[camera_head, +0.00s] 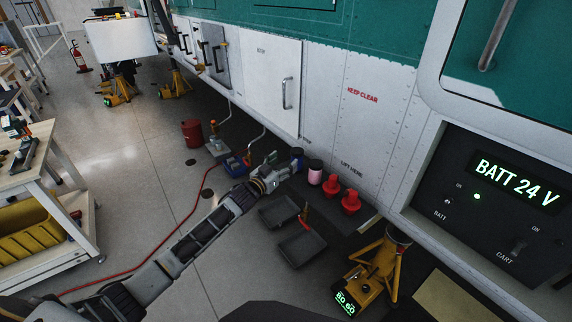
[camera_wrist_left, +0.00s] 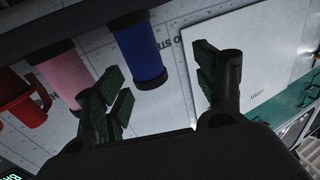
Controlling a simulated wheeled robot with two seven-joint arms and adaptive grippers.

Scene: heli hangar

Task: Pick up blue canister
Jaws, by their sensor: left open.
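The blue canister (camera_head: 297,153) stands on the dark surface beside the helicopter's white side panel. It also shows in the left wrist view (camera_wrist_left: 140,48), where the picture appears upside down. My left gripper (camera_head: 281,164) is open and close in front of the canister. In the left wrist view its fingers (camera_wrist_left: 162,78) are spread wide, with the canister between them in the picture, closer to the left-hand finger. I see no grip on it. The head view shows the canister partly hidden by the gripper. My right gripper is not in view.
A pink canister (camera_head: 315,172) and red items (camera_head: 350,200) stand just right of the blue canister. Dark trays (camera_head: 302,249) lie on the floor in front.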

